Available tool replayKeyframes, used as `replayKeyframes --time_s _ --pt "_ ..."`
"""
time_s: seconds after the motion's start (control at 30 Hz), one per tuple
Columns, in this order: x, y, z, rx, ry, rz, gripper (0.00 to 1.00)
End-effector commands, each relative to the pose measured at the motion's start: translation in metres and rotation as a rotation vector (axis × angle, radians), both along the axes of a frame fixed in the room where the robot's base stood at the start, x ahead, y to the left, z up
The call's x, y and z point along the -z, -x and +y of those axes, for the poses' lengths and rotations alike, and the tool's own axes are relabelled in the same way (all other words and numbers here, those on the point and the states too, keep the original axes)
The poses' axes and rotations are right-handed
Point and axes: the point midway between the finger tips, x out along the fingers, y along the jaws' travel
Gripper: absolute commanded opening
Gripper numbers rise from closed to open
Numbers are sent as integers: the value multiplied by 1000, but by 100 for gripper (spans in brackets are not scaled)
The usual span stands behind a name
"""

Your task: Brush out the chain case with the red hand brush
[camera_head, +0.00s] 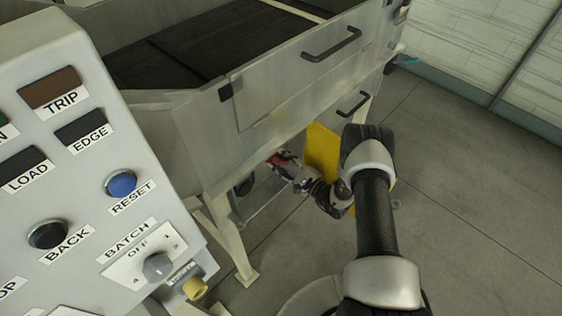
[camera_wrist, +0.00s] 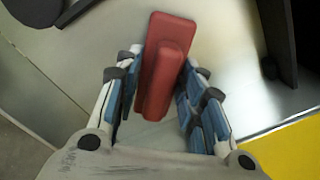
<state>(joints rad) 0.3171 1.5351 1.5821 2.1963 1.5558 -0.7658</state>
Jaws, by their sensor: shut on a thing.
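The red hand brush (camera_wrist: 163,66) is between the fingers of my gripper (camera_wrist: 162,76) in the wrist view. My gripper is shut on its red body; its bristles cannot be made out. In the head view my gripper (camera_head: 284,168) is low beside the grey machine, under its side panel, with a bit of red showing at the fingers. A grey metal surface (camera_wrist: 225,50) with dark parts (camera_wrist: 276,40) lies beyond the brush in the wrist view. This may be the chain case, but I cannot tell for sure. Whether the brush touches it is unclear.
A yellow panel (camera_head: 322,150) stands right behind my gripper and also shows in the wrist view (camera_wrist: 286,152). The machine (camera_head: 275,90) has dark handles and pale legs (camera_head: 232,240). A control panel (camera_head: 85,170) fills the left. The floor (camera_head: 460,220) at right is clear.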

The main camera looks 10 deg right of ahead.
Motion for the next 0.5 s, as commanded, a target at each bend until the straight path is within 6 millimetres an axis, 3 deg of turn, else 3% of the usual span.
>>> replayKeyframes --time_s 0.3,0.5 --pt "-30 -2 1 -1 0 -2 17" --pt "-35 -3 2 0 0 -3 17"
